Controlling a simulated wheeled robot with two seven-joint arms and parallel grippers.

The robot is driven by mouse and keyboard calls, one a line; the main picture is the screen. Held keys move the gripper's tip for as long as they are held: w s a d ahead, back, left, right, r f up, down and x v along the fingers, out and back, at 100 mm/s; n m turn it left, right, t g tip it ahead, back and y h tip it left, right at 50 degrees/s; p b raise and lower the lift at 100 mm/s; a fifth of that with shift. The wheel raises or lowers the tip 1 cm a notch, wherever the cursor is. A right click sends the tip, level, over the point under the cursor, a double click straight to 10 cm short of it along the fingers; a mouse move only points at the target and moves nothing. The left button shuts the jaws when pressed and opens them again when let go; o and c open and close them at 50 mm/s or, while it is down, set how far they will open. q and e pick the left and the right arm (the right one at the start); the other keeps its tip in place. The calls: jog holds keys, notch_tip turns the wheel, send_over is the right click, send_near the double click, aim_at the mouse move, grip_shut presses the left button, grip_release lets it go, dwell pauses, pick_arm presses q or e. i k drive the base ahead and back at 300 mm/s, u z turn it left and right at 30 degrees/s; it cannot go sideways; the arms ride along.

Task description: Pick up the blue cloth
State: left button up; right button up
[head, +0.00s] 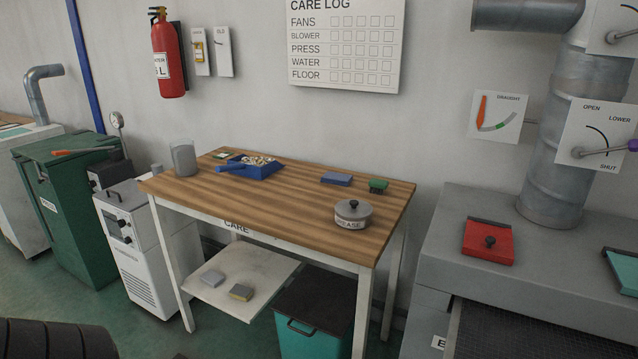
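A folded blue cloth (336,179) lies flat on the wooden top of the table (285,195), toward its back right. A small green brush (378,186) lies just right of it, with a narrow gap between them. Nothing covers the cloth. Neither of my grippers shows in the head view.
A lidded round tin (352,215) stands in front of the cloth. A blue dustpan (258,169) with bits in it and a grey cup (183,158) stand to the left. The tabletop's front middle is clear. A grey machine (530,235) with a red piece on top stands right.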

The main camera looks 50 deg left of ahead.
aim_at(332, 177)
jog(key=z, duration=2.65)
jog(key=k, duration=2.55)
jog(key=u, duration=0.15)
